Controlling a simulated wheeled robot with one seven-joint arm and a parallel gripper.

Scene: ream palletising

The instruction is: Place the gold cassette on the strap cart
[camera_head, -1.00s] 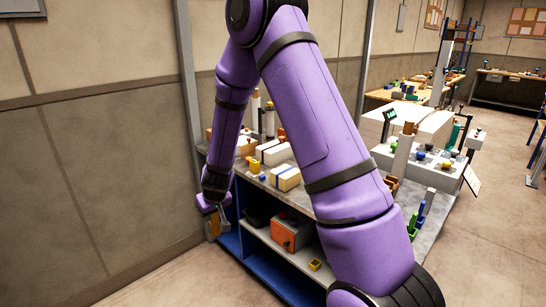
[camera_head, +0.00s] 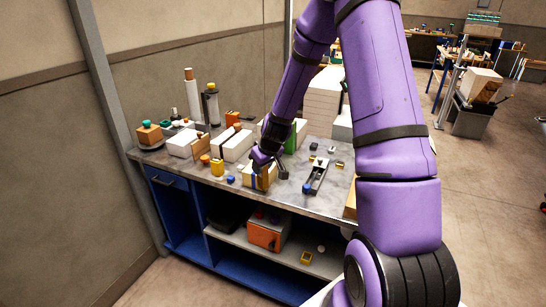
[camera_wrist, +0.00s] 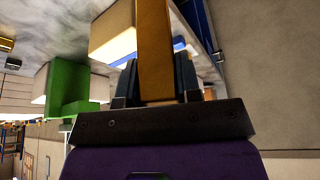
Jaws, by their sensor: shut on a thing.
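The gold cassette (camera_wrist: 155,50) shows in the wrist view as a flat gold slab standing between the two fingers. My gripper (camera_wrist: 155,85) is shut on it. In the head view my gripper (camera_head: 264,168) is over the front part of the grey worktop, right at a pale ream with a blue strap (camera_head: 254,181). In the wrist view the cream ream lies just behind the cassette; I cannot tell whether they touch. In the head view the cassette is hard to separate from the ream. A grey wheeled-looking stand (camera_head: 470,122) at the back right may be the strap cart; I cannot be sure.
The bench worktop (camera_head: 335,207) carries white reams (camera_head: 238,146), a yellow block (camera_head: 216,166), a green block (camera_head: 291,138) and a black fixture (camera_head: 316,176). An orange box (camera_head: 266,232) sits on the shelf below. Open floor (camera_head: 480,215) lies to the right.

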